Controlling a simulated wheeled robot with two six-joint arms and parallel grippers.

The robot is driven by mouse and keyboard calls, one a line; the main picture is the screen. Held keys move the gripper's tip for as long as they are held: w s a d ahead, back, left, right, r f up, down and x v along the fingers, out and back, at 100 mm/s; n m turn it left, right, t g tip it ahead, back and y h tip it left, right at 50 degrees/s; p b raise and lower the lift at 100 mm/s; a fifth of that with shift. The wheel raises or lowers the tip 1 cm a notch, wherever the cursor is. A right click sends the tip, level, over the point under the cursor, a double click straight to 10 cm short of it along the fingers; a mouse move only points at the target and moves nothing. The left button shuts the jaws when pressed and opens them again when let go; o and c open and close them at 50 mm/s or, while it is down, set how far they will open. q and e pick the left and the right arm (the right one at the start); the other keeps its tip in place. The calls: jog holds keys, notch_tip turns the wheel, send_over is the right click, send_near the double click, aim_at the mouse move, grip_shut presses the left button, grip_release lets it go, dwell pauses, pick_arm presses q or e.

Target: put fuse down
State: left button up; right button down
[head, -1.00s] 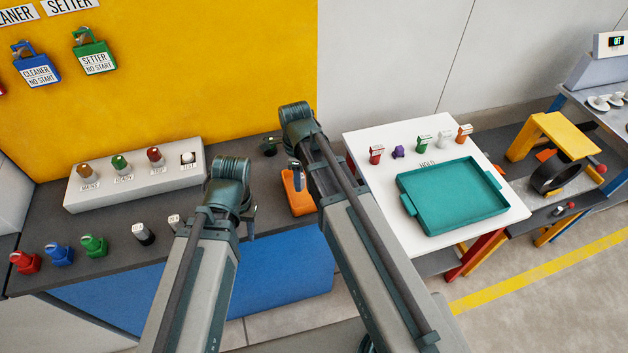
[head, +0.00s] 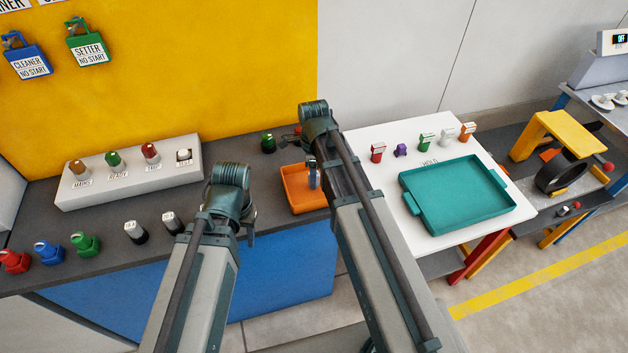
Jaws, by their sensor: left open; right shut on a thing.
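My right gripper (head: 314,178) points down at the orange tray (head: 293,207) on the dark bench, over its right part. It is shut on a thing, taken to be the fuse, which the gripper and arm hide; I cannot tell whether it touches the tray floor. Two white-and-dark cylinders with labels, likely fuses, stand upright on the bench: one at the left (head: 135,232), one nearer my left arm (head: 173,223). My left gripper (head: 248,228) is open, low over the bench front edge, left of the orange tray; its fingers are mostly hidden by its wrist.
A grey switch box (head: 130,185) stands at the back of the bench. Red, blue and green padlock-like pieces (head: 50,252) sit at the front left. A green knob (head: 268,143) is behind the orange tray. A white table (head: 376,185) with a teal tray (head: 455,230) stands right.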

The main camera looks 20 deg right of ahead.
jog(key=shift+r, duration=0.1)
jog(key=shift+f, duration=0.25)
jog(key=shift+c, duration=2.3)
grip_release()
jog(key=shift+r, duration=0.1)
jog(key=shift+r, duration=0.1)
notch_tip(320, 180, up, 12)
jog(key=p, duration=1.2)
jog(key=shift+s+a, duration=0.1)
